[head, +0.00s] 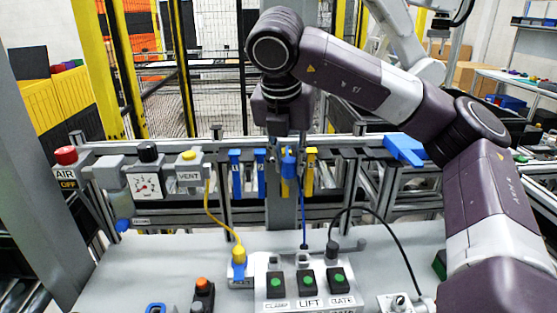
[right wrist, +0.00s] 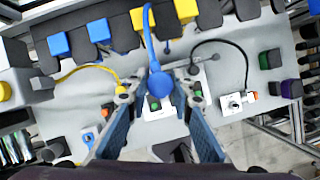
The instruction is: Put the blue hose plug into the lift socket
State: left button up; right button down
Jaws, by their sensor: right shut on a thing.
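The blue hose plug (head: 289,166) hangs in my right gripper (head: 287,148) in the head view, above and behind the socket box (head: 260,290). In the right wrist view the blue plug (right wrist: 160,84) sits between the two fingers of the right gripper (right wrist: 157,94), which is shut on it. Its blue hose (head: 303,215) runs down behind the box. The box carries CLAMP, LIFT and GATE labels; the LIFT label (head: 309,302) is in the middle, below a green button (head: 308,283). My left gripper is not in view.
A black plug (head: 332,248) with a black hose stands at the GATE position. A yellow plug (head: 239,255) with a yellow hose stands left of the box. Blue and yellow pieces (head: 235,173) hang on the rail behind. An air gauge (head: 146,184) and valves are at left.

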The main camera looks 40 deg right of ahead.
jog(key=shift+s+d+p, duration=0.15)
jog(key=shift+s+d, duration=0.4)
jog(key=shift+d, duration=0.35)
jog(key=shift+s+d+p, duration=0.15)
jog(key=shift+s+d, duration=0.4)
jog(key=shift+d, duration=0.35)
jog(key=shift+f, duration=0.1)
jog(key=shift+f+b, duration=9.1)
jog(key=shift+f, duration=1.85)
jog(key=shift+p, duration=0.35)
jog(key=shift+f+b, duration=1.1)
jog(key=shift+f, duration=0.3)
